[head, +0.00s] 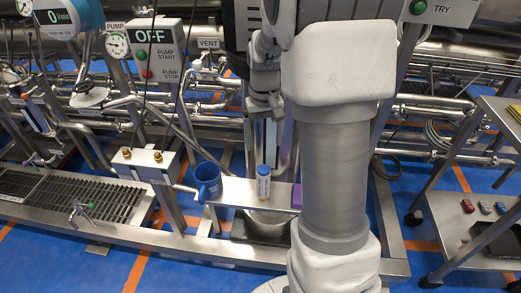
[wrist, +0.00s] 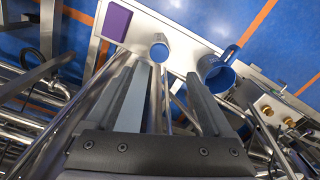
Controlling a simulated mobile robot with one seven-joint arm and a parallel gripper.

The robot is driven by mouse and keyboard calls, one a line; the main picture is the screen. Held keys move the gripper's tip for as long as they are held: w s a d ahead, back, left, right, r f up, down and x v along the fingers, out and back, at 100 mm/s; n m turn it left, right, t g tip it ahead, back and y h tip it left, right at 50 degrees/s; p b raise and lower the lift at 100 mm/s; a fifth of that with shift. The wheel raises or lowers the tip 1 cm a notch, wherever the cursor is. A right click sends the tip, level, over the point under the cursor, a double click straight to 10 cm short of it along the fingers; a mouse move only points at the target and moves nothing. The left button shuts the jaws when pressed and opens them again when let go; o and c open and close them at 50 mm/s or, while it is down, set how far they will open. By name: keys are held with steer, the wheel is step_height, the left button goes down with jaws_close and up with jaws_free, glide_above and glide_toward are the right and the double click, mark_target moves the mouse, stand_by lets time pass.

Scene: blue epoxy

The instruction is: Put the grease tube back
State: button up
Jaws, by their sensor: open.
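A white tube with a blue cap and a blue label, which looks like the grease tube (head: 263,183), stands upright on a narrow steel shelf (head: 232,190). Its round blue end also shows in the wrist view (wrist: 159,50). My gripper (head: 267,107) is above and behind the tube in the head view. In the wrist view my gripper (wrist: 163,75) has its two fingers apart, with nothing held between them. The tube appears beyond the fingertips, roughly between them and apart from them.
A blue mug (head: 207,179) stands left of the tube, also in the wrist view (wrist: 217,72). A purple block (head: 297,196) is at the shelf's right end. A steel cart (head: 465,215) holding small red and grey items stands at right. Pipes and a pump panel (head: 155,50) crowd the back.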

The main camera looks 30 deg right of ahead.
steer(key=s+a+r+n+t, duration=0.1)
steer(key=s+a+r+t, duration=0.1)
steer(key=s+a+r, duration=0.4)
steer(key=s+a+r+n+t, duration=0.1)
steer(key=s+a+r+t, duration=0.2)
steer(key=s, duration=0.9)
steer(key=a+r, duration=0.3)
steer(key=r, duration=0.1)
steer(key=shift+s+a+r+n+t, duration=0.15)
steer(key=shift+s+r+n+t, duration=0.05)
steer(key=shift+s+n+t, duration=0.1)
step_height(320, 180, up, 17)
steer(key=p, duration=1.6)
steer(key=shift+f, duration=0.2)
